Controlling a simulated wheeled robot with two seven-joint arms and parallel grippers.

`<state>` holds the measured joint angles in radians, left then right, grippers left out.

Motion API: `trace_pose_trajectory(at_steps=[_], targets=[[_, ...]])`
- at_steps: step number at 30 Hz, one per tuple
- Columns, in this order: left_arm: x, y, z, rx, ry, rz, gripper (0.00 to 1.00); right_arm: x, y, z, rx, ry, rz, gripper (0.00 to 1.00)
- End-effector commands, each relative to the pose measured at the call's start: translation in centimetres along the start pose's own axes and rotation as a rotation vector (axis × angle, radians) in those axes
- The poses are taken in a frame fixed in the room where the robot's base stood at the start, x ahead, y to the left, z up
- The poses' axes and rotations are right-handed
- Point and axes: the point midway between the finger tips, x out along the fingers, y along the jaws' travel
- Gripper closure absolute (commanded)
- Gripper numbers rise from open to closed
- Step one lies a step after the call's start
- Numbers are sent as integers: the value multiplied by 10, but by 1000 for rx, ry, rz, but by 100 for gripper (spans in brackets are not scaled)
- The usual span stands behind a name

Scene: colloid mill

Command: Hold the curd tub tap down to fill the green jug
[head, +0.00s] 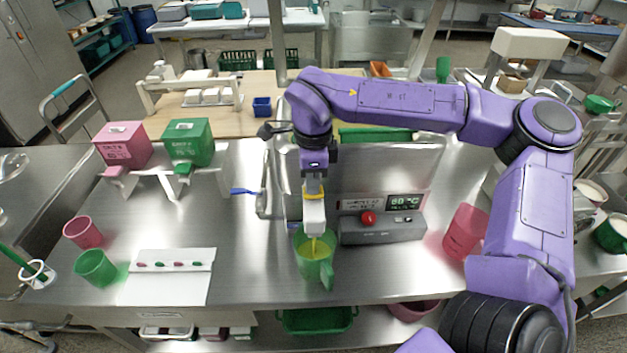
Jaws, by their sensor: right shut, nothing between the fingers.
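A green tub (188,141) with a green tap (184,170) stands on a stand at the back left. A pink tub (121,145) with a pink tap (115,171) stands beside it. I cannot read which is the curd tub. My left gripper is not in view.
A control box (382,230) with a red button stands right of the jug; a pink jug (466,232) is farther right. Open bench lies between card and jug.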

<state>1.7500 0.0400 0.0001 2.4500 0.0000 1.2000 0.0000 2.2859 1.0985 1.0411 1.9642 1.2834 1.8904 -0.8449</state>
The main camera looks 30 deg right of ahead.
Motion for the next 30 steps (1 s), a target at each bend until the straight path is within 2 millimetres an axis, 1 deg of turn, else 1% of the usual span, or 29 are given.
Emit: trace_pose_trajectory(at_steps=[1, 13, 16, 17, 20, 24, 25, 26, 30], targets=[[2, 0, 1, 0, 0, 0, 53, 13, 6, -3, -3, 21, 30, 100], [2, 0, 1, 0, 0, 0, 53, 13, 6, -3, -3, 21, 30, 100], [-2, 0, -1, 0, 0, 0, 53, 8, 6, -2, -4, 20, 29, 100], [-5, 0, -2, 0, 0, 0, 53, 5, 6, -2, -4, 20, 28, 100], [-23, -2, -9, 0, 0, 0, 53, -15, 6, 0, -7, 16, 22, 100], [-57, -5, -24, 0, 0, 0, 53, -56, 6, 4, -12, 5, 6, 100], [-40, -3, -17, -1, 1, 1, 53, -50, 4, 4, -10, 3, 1, 100], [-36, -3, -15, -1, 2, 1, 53, -56, 4, 4, -9, 2, -2, 100], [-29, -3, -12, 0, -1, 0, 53, -92, 3, 5, -9, 0, -4, 100]])
